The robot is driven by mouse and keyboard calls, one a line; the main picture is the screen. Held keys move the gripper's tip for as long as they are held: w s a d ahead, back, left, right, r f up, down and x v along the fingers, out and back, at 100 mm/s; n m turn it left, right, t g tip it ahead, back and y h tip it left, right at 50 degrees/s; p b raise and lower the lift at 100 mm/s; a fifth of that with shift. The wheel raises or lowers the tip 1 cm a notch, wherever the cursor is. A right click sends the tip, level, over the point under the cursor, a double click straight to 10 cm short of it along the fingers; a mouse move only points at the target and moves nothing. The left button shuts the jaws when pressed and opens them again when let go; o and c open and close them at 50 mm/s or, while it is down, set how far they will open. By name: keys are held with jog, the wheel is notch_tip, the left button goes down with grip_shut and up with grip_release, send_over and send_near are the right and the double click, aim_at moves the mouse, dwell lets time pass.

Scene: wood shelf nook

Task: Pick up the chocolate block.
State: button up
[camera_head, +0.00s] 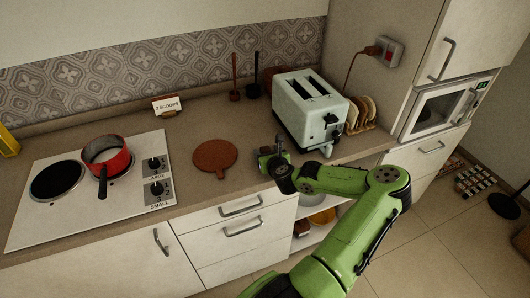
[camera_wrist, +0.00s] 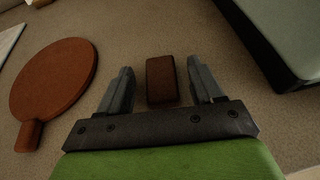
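The chocolate block (camera_wrist: 161,80) is a small brown rectangular block on the counter, seen in the wrist view. It lies between the two grey fingers of my gripper (camera_wrist: 161,86), with a visible gap on each side. My gripper is open and does not appear to touch the block. In the head view my gripper (camera_head: 271,153) is low over the counter, left of the toaster. The block cannot be made out clearly there, as my gripper and arm cover that spot.
A toaster (camera_head: 309,108) stands close to the right of my gripper, with a bread rack (camera_head: 361,113) beyond it. A round brown board (camera_head: 215,156) lies to the left. A red pot (camera_head: 106,157) sits on the cooktop (camera_head: 130,197). Counter between board and cooktop is clear.

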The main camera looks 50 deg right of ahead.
jog(key=shift+d, duration=0.1)
jog(key=c, duration=1.1)
jog(key=shift+o, duration=0.2)
notch_tip(320, 180, up, 10)
jog(key=p, duration=0.5)
